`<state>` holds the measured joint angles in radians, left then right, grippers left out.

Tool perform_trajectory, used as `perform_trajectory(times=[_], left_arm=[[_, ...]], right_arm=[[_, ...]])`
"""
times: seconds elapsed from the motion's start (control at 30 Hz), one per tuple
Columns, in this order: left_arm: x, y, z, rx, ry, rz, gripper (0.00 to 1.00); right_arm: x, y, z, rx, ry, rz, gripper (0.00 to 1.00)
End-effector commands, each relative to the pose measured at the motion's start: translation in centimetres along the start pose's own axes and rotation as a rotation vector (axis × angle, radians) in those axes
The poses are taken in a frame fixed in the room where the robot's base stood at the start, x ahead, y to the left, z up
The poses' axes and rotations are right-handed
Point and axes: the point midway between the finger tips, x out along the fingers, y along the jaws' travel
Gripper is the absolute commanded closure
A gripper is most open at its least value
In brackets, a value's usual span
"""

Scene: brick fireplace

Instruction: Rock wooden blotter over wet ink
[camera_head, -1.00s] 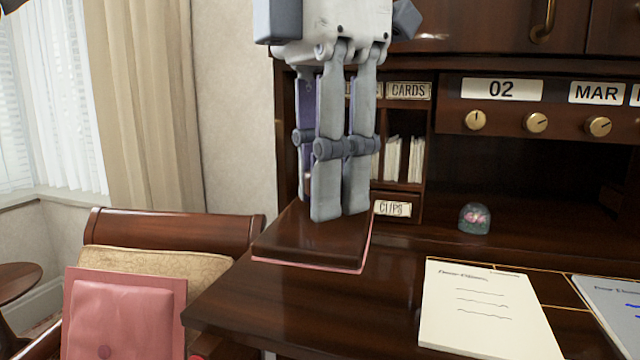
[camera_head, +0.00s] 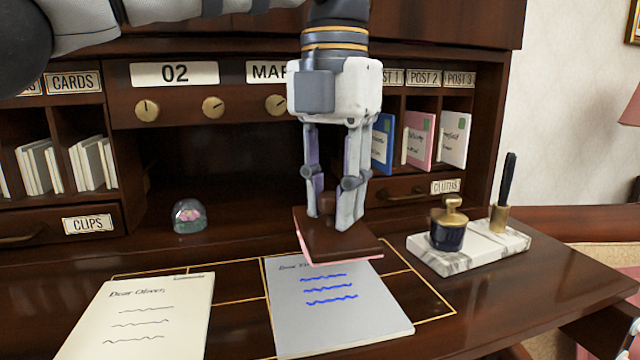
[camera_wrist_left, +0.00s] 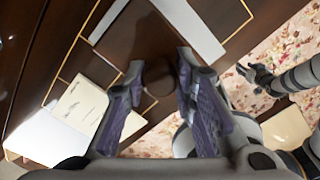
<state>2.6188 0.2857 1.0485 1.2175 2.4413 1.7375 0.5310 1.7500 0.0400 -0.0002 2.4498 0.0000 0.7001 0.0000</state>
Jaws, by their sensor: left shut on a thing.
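My left gripper (camera_head: 330,213) is shut on the knob of the wooden blotter (camera_head: 358,243), a dark brown block with a pink underside edge. The knob (camera_wrist_left: 158,78) shows between the fingers in the left wrist view. In the head view, the blotter is over the top edge of the pale letter with blue ink lines (camera_head: 345,322) and covers part of its heading. The blue lines are visible just below it. I cannot tell whether it touches the paper. My right gripper (camera_wrist_left: 260,78) appears over the carpet in the wrist view; its jaw opening is unclear.
A cream letter (camera_head: 140,318) lies to the left. A marble stand (camera_head: 470,248) with an inkwell (camera_head: 449,225) and a pen (camera_head: 506,185) is to the right. A glass paperweight (camera_head: 188,216) sits behind, under the dial panel. Letter slots line the back.

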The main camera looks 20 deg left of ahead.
Motion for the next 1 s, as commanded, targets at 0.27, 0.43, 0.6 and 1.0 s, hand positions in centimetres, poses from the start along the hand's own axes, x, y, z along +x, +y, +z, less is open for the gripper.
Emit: perform_trajectory(times=[0.27, 0.43, 0.6, 1.0], left_arm=[[-0.1, 0.0, 0.0, 0.000, -0.002, 0.000, 1.00], [0.8, 0.0, 0.0, 0.000, 0.000, 0.001, 1.00], [2.5, 0.0, 0.0, 0.001, 0.001, 0.001, 1.00], [5.1, 0.0, 0.0, 0.000, -0.001, 0.001, 1.00]], right_arm=[[0.0, 0.0, 0.0, 0.000, 0.000, -0.001, 0.60], [0.0, 0.0, 0.0, 0.000, 0.000, 0.000, 0.60], [0.0, 0.0, 0.0, 0.000, 0.000, 0.000, 0.60], [0.0, 0.0, 0.0, 0.000, 0.000, 0.000, 0.60]])
